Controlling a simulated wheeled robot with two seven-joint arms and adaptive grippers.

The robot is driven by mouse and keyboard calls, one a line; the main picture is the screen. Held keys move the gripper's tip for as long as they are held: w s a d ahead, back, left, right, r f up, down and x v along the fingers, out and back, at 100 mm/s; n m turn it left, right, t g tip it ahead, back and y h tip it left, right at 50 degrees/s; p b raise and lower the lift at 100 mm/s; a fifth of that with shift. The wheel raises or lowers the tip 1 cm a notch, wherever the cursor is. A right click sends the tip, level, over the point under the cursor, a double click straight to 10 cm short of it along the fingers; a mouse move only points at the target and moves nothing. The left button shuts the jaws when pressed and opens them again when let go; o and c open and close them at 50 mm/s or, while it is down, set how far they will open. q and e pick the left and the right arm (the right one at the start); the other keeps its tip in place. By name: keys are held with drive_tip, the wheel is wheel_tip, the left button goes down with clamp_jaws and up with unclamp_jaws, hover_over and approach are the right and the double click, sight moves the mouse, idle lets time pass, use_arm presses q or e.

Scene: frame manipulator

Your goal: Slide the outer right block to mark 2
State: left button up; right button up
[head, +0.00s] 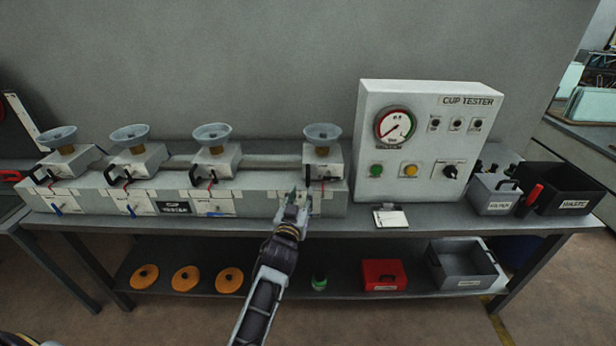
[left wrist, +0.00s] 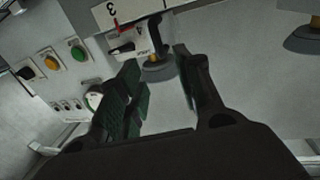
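The outer right block (head: 322,158) is pale, carries a grey suction cup on a yellow neck and has a black handle and a red pointer at its front. It sits on the rail at the far right, apart from the other blocks. In the left wrist view the block (left wrist: 133,43) appears turned over, near a plate marked 3 (left wrist: 113,10). My left gripper (head: 295,198) is in front of the rail, just below and left of this block. Its fingers (left wrist: 165,90) are spread with nothing between them. Mark 2 cannot be read. My right gripper is not seen.
Three similar blocks stand to the left, the nearest (head: 214,160) across a stretch of free rail (head: 265,160). The cup tester box (head: 425,140) stands close to the right of the rail. A small note pad (head: 391,218) lies on the bench before it.

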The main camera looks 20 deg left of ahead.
sight(308, 178)
use_arm(q)
drive_tip(key=shift+w+a+p, duration=0.15)
drive_tip(key=shift+w+p, duration=0.05)
drive_tip(key=shift+w, duration=1.65)
drive_tip(key=shift+w+a+p, duration=0.2)
drive_tip(key=shift+w, duration=1.6)
drive_tip(key=shift+w+a+p, duration=0.15)
drive_tip(key=shift+w+p, duration=0.05)
drive_tip(key=shift+w, duration=1.65)
drive_tip(key=shift+c, duration=0.4)
clamp_jaws()
